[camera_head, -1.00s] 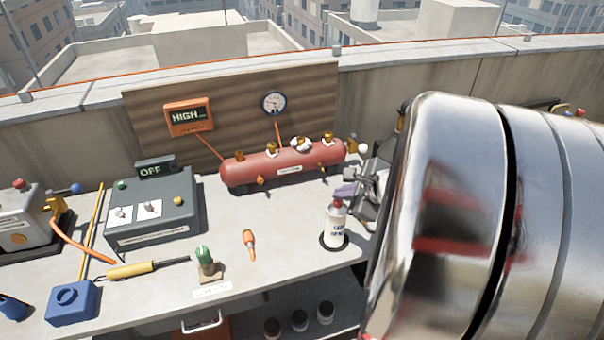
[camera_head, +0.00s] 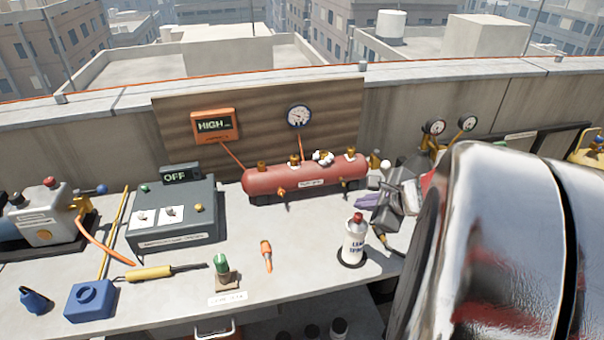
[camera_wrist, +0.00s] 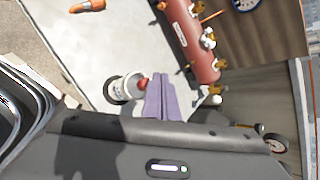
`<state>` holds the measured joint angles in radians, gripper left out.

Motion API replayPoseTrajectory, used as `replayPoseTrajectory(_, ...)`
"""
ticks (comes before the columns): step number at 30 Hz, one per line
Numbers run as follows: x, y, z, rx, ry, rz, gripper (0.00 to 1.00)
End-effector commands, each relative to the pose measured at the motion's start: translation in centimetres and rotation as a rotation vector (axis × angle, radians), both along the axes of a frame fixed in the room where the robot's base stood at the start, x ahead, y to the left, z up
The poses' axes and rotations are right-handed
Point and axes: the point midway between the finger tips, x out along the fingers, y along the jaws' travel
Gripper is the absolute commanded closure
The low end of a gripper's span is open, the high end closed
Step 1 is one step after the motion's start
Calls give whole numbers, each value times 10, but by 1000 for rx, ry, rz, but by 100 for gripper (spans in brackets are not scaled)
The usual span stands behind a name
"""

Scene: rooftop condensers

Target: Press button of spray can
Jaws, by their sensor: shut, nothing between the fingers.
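The spray can (camera_head: 354,243) is white with dark lettering and a red button (camera_head: 357,217) on top. It stands upright on a dark round base on the bench. In the wrist view the can (camera_wrist: 121,89) appears from above and to the side, with its red button (camera_wrist: 143,84) close beside the left edge of my fingers. My gripper (camera_head: 362,202) has purple fingers, pressed together and empty. In the head view the fingers appear just above and right of the red button. In the wrist view my gripper (camera_wrist: 161,76) shows its closed fingertips; I cannot tell whether they touch the button.
A red tank (camera_head: 305,180) with brass valves lies behind the can. A grey OFF box (camera_head: 172,214) stands further left. Bare bench lies between the can and tank.

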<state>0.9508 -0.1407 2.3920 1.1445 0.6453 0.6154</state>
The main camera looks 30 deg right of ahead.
Motion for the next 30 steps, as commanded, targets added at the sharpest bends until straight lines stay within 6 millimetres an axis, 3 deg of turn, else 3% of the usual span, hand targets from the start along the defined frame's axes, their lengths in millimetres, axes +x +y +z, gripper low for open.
replayPoseTrajectory(18, 0, 0, 43, -2, -1, 1, 100)
replayPoseTrajectory(30, 0, 0, 46, 1, 1, 1, 100)
